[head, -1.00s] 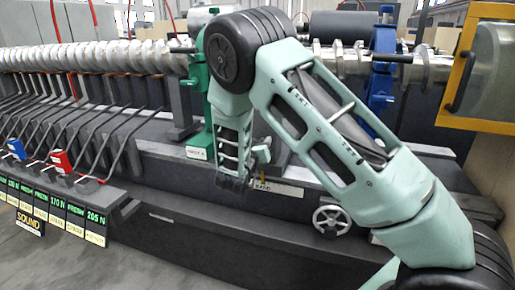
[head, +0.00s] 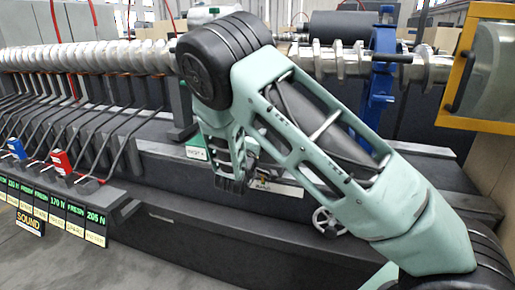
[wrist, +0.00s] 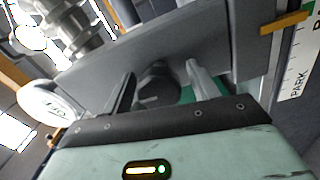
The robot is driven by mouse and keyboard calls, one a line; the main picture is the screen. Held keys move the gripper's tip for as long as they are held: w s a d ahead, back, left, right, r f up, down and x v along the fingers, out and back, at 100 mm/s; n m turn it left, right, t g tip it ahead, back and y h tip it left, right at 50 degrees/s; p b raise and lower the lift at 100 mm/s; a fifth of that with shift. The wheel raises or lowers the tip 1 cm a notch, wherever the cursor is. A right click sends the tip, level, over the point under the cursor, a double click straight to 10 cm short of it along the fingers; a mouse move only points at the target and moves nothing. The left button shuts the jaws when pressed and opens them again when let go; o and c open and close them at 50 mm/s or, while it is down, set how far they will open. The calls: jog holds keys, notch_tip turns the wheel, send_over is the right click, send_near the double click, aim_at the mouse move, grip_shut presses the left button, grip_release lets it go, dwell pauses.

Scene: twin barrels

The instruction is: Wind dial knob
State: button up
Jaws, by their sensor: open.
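A dark round knob (wrist: 158,88), which seems to be the dial knob, shows in the wrist view between the fingers of my gripper (wrist: 161,75). The fingers are apart, one on each side of it, and I cannot tell whether either touches it. A white round dial face (wrist: 52,102) with markings is at the left of that view. In the head view my gripper (head: 233,184) points down beside the dark bench, near a small label. My arm hides the knob there.
A spoked handwheel (head: 329,222) is on the bench front, partly behind my arm. A blue stand (head: 378,88) holds the shaft at the right. A yellow-framed guard (head: 462,65) is at far right. Several dark levers and a row of label plates (head: 60,212) fill the left.

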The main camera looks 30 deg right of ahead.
jog(key=shift+p+v, duration=0.5)
jog(key=shift+v, duration=0.5)
jog(key=p+v, duration=0.1)
jog(key=v, duration=0.4)
jog(key=shift+p, duration=0.35)
